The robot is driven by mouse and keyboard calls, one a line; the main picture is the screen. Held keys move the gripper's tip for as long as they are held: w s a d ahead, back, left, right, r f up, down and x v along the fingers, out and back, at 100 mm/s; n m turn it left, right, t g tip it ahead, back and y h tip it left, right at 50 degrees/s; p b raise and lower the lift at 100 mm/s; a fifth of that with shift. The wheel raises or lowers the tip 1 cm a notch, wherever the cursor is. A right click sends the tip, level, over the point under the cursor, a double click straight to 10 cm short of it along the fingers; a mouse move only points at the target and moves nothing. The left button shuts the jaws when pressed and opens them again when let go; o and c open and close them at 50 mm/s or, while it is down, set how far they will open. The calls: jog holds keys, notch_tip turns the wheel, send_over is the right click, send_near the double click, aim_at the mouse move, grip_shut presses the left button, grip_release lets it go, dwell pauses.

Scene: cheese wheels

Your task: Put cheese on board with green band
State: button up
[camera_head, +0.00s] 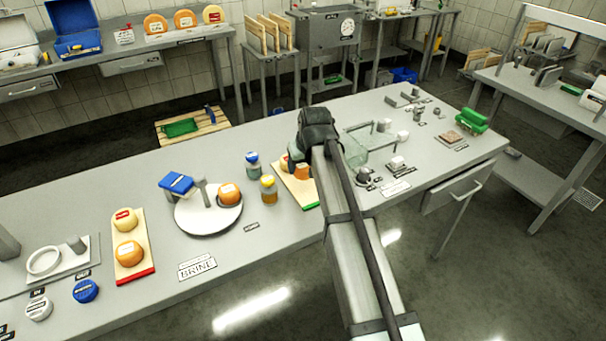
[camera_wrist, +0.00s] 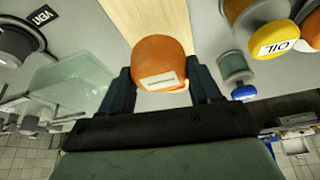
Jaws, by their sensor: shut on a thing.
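My gripper (camera_head: 298,160) is shut on an orange cheese (camera_wrist: 160,58) with a pale label. The cheese sits between the two dark fingers in the wrist view, and part of it shows in the head view (camera_head: 302,171). The pale wooden board with the green band (camera_head: 294,189) lies under my gripper, partly hidden by my arm. Its wood also shows behind the cheese in the wrist view (camera_wrist: 143,17). I cannot tell whether the held cheese touches the board.
Left of the board stand a yellow-lidded jar (camera_head: 269,190) and a blue-lidded jar (camera_head: 252,165). A white round plate (camera_head: 205,222) holds an orange cheese. A red-banded board (camera_head: 134,270) holds two cheeses. A clear container (camera_wrist: 70,80) is on the other side of the board.

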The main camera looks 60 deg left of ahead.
aim_at(303, 174)
jog(key=shift+f, duration=1.85)
jog(key=shift+f, duration=0.15)
jog(key=o, duration=1.1)
jog(key=v, duration=1.2)
